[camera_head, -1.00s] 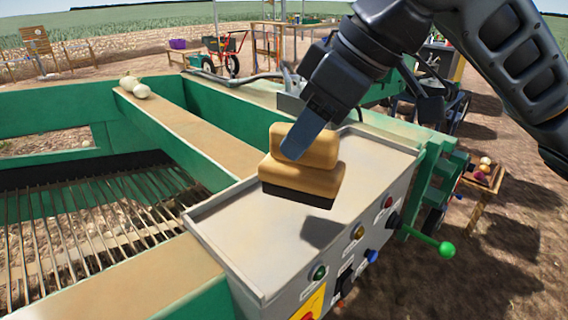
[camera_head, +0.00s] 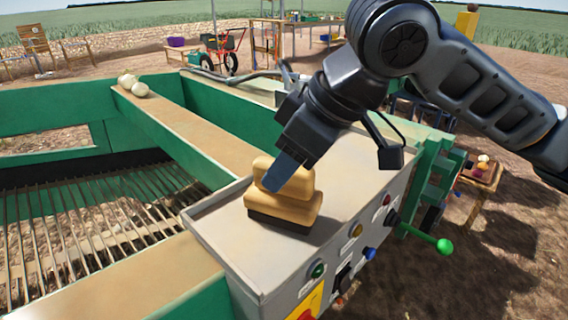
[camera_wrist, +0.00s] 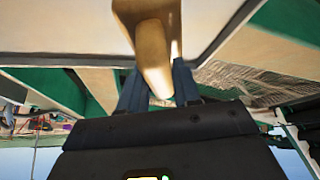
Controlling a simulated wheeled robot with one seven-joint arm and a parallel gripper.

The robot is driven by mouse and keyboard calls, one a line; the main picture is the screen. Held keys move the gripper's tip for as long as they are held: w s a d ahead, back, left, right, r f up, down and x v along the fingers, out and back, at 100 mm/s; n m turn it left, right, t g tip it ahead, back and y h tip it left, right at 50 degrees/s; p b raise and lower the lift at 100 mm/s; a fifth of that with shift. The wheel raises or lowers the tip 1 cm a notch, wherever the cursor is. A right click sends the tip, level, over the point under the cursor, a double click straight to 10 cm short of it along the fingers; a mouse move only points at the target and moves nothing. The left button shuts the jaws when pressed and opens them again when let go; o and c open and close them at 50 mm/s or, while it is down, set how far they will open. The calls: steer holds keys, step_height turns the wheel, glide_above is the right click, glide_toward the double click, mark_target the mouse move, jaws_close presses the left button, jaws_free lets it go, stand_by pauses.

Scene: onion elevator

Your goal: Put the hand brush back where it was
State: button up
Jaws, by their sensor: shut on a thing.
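The hand brush (camera_head: 285,208) has a tan wooden block and grip with dark bristles underneath. It is upright, bristles down, at or just above the grey top of the control box (camera_head: 347,190); I cannot tell whether the bristles touch it. My gripper (camera_head: 283,174) comes down from the upper right, its blue-grey fingers shut on the brush's grip. In the wrist view the brush (camera_wrist: 152,45) shows as a tan shape between the two fingers of my gripper (camera_wrist: 160,88).
The control box front carries buttons, knobs and a green-tipped lever (camera_head: 444,246). A slatted conveyor (camera_head: 85,225) lies to the left. Two onions (camera_head: 139,90) rest on the tan ledge. A small crate (camera_head: 481,171) stands at the right. The box top around the brush is clear.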

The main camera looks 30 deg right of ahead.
steer(key=o, duration=1)
steer(key=shift+r, duration=0.2)
steer(key=v, duration=1.2)
steer(key=shift+p, duration=0.3)
